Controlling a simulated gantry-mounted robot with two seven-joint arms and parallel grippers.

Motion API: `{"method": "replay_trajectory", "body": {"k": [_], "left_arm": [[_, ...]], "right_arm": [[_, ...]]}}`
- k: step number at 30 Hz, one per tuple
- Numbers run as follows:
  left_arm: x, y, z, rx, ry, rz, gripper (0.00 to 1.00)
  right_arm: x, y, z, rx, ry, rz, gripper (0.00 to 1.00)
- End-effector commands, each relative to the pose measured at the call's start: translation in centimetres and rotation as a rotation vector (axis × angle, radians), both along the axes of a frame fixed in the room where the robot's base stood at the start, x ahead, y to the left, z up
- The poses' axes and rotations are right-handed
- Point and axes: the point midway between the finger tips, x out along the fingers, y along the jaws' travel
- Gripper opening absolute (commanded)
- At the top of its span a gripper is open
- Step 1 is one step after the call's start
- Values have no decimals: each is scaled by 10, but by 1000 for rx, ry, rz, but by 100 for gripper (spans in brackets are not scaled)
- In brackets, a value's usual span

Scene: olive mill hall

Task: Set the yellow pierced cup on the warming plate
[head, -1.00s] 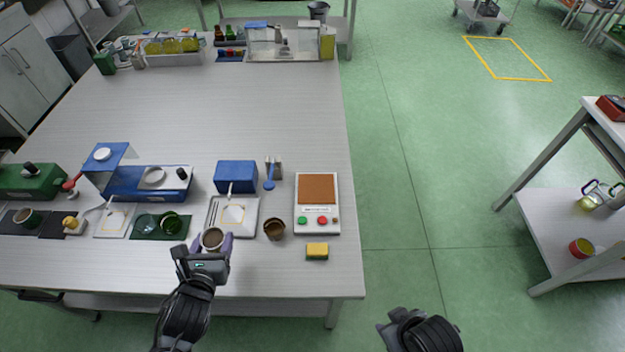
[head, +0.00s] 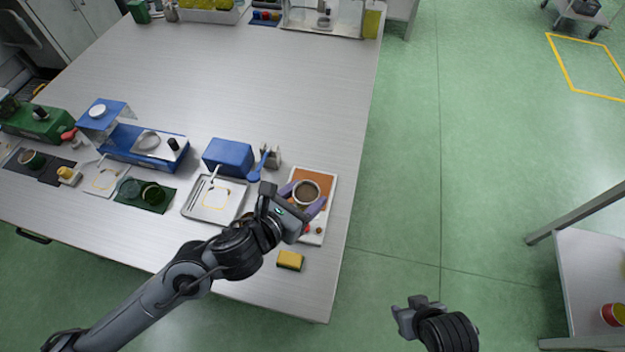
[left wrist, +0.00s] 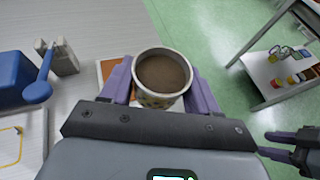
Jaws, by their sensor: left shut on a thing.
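My left gripper (head: 306,193) is shut on the yellow pierced cup (head: 306,190). In the left wrist view the cup (left wrist: 162,75) is upright, with a pale rim, a yellowish patterned wall and brown contents. The cup is over the warming plate (head: 321,179), a white unit with a brown top and buttons at its near end. I cannot tell whether the cup touches the plate. The brown top shows beside a finger in the wrist view (left wrist: 107,68). My right gripper (left wrist: 279,145) is empty, its fingers apart, away from the table above the floor.
A steel tray (head: 190,209), a blue box (head: 229,156) and a blue spoon (head: 260,168) lie left of the plate. A yellow sponge (head: 290,260) lies near the front edge. The table's right edge is close to the plate. The table's middle is clear.

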Motion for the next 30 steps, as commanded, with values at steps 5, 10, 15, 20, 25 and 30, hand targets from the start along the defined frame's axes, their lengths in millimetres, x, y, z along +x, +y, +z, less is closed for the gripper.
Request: {"method": "replay_trajectory", "body": {"k": [5, 10, 15, 20, 25, 30], "left_arm": [[38, -3, -23, -2, -1, 4, 26], [69, -6, -41, -3, 0, 3, 26], [87, -7, -51, -3, -3, 1, 26], [92, -7, -55, -2, -1, 1, 26], [91, -8, -70, -2, 0, 1, 26], [92, -7, -91, -1, 0, 3, 26]], "right_arm": [[-3, 2, -9, 5, 7, -2, 43], [-3, 2, -14, 5, 7, -2, 43], [-2, 1, -17, 4, 7, -2, 43], [-2, 0, -18, 0, 6, 1, 43], [-2, -2, -23, -7, 5, 4, 43], [-1, -2, -29, -7, 3, 4, 43]]}}
